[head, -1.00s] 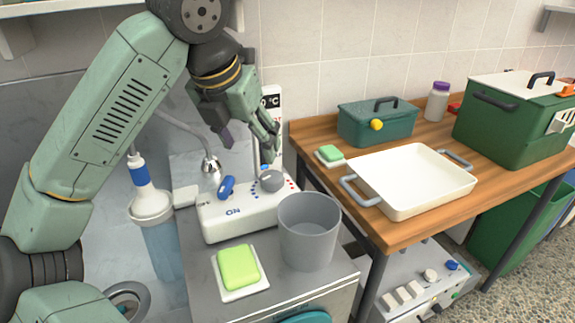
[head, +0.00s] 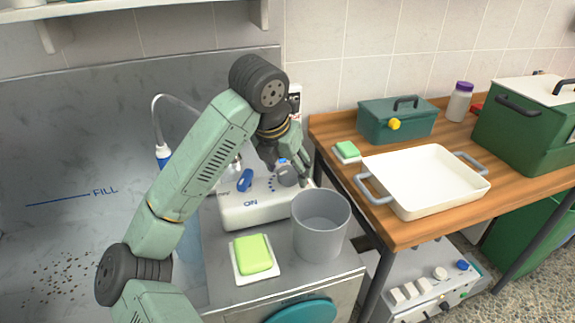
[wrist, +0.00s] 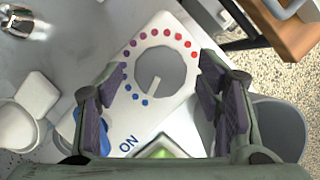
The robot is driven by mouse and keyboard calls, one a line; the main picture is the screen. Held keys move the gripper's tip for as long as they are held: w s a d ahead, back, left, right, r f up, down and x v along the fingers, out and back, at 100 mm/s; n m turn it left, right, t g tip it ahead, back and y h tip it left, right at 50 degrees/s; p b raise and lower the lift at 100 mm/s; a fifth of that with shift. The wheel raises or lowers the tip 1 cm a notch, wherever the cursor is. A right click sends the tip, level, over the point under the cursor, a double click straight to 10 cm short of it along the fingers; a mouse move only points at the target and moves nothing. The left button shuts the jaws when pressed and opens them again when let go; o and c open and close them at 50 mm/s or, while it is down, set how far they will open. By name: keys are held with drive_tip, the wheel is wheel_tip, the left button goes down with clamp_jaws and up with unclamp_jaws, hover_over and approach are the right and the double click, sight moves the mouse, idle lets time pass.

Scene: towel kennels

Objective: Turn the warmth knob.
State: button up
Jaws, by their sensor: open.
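The warmth knob (wrist: 158,72) is a round grey dial with a white pointer, on a white panel (head: 235,211) marked ON. An arc of dots around it runs from blue through purple to red. In the wrist view the pointer aims down and left, towards the lowest blue dot. My gripper (wrist: 160,100) is open, with one finger on each side below the knob's middle in that view. In the head view the fingers are close over the knob (head: 288,176) and partly cover it. I cannot tell whether they touch it.
A blue switch (head: 245,180) stands left of the knob. A grey bucket (head: 320,235) is close in front at the right, and a green soap bar (head: 253,254) lies before the panel. A wooden table (head: 400,234) with a white tray (head: 425,205) is at the right.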

drive_tip(key=shift+w+d+f, duration=0.1)
drive_tip(key=shift+f, duration=0.15)
drive_tip(key=shift+c, duration=0.5)
drive_tip(key=c, duration=1)
